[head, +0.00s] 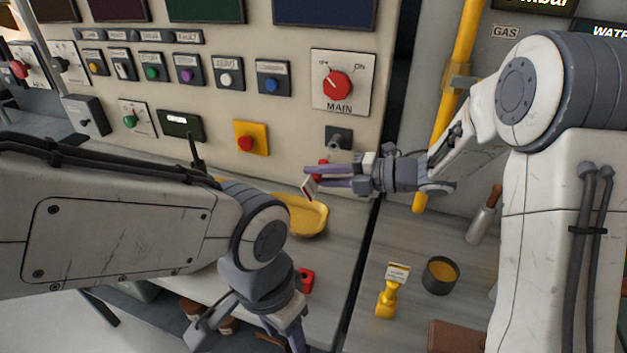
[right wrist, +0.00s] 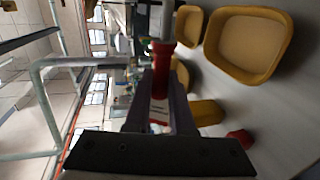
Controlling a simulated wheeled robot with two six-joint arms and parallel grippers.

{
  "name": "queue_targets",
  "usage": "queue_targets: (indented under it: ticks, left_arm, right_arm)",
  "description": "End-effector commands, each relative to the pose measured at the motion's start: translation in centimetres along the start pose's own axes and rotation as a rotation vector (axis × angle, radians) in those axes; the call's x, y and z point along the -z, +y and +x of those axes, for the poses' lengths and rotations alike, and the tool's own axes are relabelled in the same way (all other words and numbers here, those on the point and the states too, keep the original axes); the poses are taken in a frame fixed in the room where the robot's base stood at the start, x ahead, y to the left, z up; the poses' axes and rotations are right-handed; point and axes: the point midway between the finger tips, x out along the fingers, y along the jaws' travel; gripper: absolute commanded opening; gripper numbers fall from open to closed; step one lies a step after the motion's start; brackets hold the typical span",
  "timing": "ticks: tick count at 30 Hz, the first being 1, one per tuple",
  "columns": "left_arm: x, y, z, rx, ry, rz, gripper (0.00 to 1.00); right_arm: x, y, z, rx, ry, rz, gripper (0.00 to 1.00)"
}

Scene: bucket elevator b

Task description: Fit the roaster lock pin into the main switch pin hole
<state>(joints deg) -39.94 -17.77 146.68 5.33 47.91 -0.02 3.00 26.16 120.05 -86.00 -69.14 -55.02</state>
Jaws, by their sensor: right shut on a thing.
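The MAIN switch (head: 337,85) is a red knob on a pale plate on the panel. Below it sits a small dark bracket with a grey round socket (head: 335,141), which looks like the pin hole. My right gripper (head: 312,176) is shut on the red lock pin (right wrist: 162,52), just below and left of the bracket. A pale tag (head: 309,187) hangs from the pin. In the right wrist view the pin stands between the fingers, its red collar beyond their tips. Whether its tip touches the socket is unclear. My left gripper (head: 250,325) is cut off by the bottom edge.
A yellow tray (head: 303,214) and a red block (head: 306,280) are on the counter below the panel. A yellow tagged piece (head: 386,299), a dark cup (head: 440,275) and a wooden-handled tool (head: 484,215) are to the right. A yellow pipe (head: 460,60) runs beside the right arm.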

Motion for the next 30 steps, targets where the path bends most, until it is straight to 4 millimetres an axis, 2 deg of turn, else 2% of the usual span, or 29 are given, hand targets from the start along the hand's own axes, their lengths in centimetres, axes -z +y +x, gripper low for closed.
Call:
queue_targets:
  ticks: [9, 30]
  left_arm:
    - [0.0, 0.0, -0.4, 0.000, 0.000, 0.000, 0.50]
    - [0.0, 0.0, -0.4, 0.000, 0.000, 0.000, 0.50]
  right_arm:
    - [-2.3, 0.1, 0.0, -0.001, 0.000, -0.001, 0.00]
    - [-2.6, 0.0, 0.1, -0.001, 0.001, -0.001, 0.00]
